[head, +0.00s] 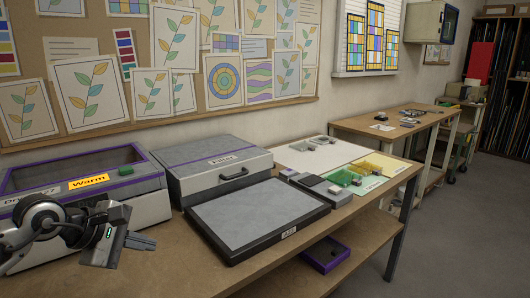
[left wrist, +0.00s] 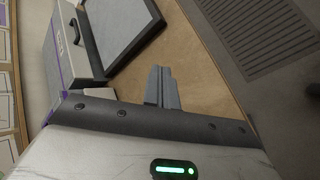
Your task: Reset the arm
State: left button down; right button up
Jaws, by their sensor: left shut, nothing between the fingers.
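My left gripper (head: 142,242) is at the lower left in the head view, above the front part of the wooden table (head: 176,268). Its fingers are shut with nothing between them, and they point to the right. In the left wrist view the closed grey fingers (left wrist: 162,88) show against the bare tabletop. The gripper is apart from the grey tray (head: 262,213) with the black frame, which lies to its right. My right gripper is in neither view.
A dryer box (head: 90,178) labelled "Warm" stands behind my left arm. A grey box with a handle (head: 213,167) stands beside it. Small trays with green and yellow pieces (head: 345,177) sit farther right. A purple bin (head: 326,254) is on the lower shelf. The table's front strip is clear.

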pick_arm(q)
jog(key=s+d+f+n+t+h, duration=0.1)
jog(key=s+d+n+h, duration=0.2)
jog(key=d+n+h, duration=0.35)
jog(key=s+d+f+n+t+h, duration=0.1)
jog(key=s+d+n+h, duration=0.25)
jog(key=d+n, duration=0.45)
jog(key=s+a+f+m+y, duration=0.1)
jog(key=s+f+m+y, duration=0.3)
jog(key=f+m, duration=0.4)
jog(key=s+a+f+m+y, duration=0.1)
jog(key=s+f+m+y, duration=0.3)
jog(key=m, duration=0.9)
jog(key=s+a+f+m+t+y, duration=0.1)
jog(key=s+a+f+m+y, duration=0.1)
jog(key=s+f+m+y, duration=0.3)
jog(key=s+f+m, duration=0.3)
jog(key=f+m, duration=0.3)
jog(key=shift+s+f, duration=0.25)
jog(key=shift+f, duration=0.1)
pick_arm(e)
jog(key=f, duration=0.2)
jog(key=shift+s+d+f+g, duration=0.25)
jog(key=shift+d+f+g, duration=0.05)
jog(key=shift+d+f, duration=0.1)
